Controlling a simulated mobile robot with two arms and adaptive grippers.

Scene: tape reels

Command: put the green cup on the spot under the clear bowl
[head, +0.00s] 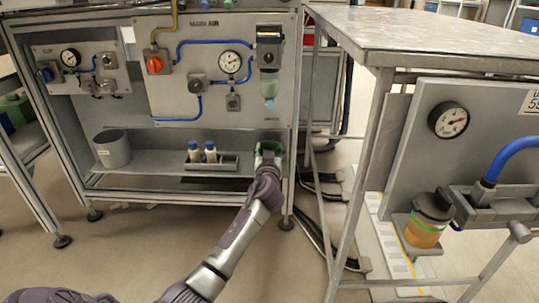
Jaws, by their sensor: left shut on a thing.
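My left gripper (268,157) is shut on the green cup (268,146), in front of the right end of the lower shelf. Only the cup's green upper part shows; the gripper hides the rest. The clear bowl (269,88) hangs under a dark-topped unit on the panel's right side, with pale green at its lower end. The cup is below the bowl in the picture, with a gap between them. I cannot tell whether the cup touches the shelf. The spot under the bowl is hidden by the cup and gripper. My right gripper is out of view.
On the shelf (150,160) stand a grey bin (112,148) and a dark tray (228,163) holding two small white bottles. The panel's right frame post is close beside my gripper. A metal table (440,35) and an amber-filled bowl (424,231) are at the right.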

